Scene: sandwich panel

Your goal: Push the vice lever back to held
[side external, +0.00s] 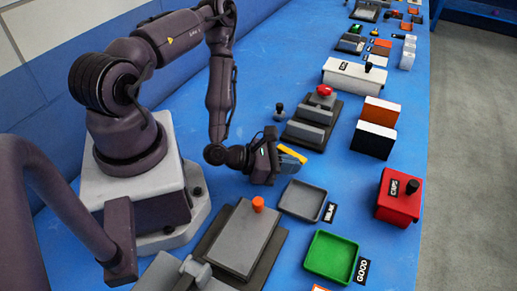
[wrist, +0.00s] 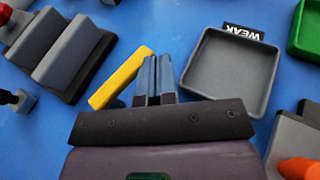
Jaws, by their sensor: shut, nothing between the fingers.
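The vice (side external: 310,132) has two grey jaw blocks on a dark base; in the wrist view its jaws (wrist: 70,55) are at upper left. A short black-knobbed lever (side external: 279,109) stands on a small grey block at the vice's left. It shows at the wrist view's left edge (wrist: 8,97), partly cut off. I cannot tell which setting it is in. My gripper (side external: 298,160) is low over the table, in front of the vice and apart from the lever. Its blue-grey fingers (wrist: 155,75) are shut and empty. A yellow bar (wrist: 122,78) is close beside them.
A grey tray (wrist: 213,101) labelled WEAK is right of my fingers in the wrist view. A green tray (side external: 323,275) labelled GOOD and a plate with an orange knob (side external: 258,204) are nearer the camera. A red knob (side external: 324,90) stands behind the vice. A red CAPS box (side external: 394,204) is at right.

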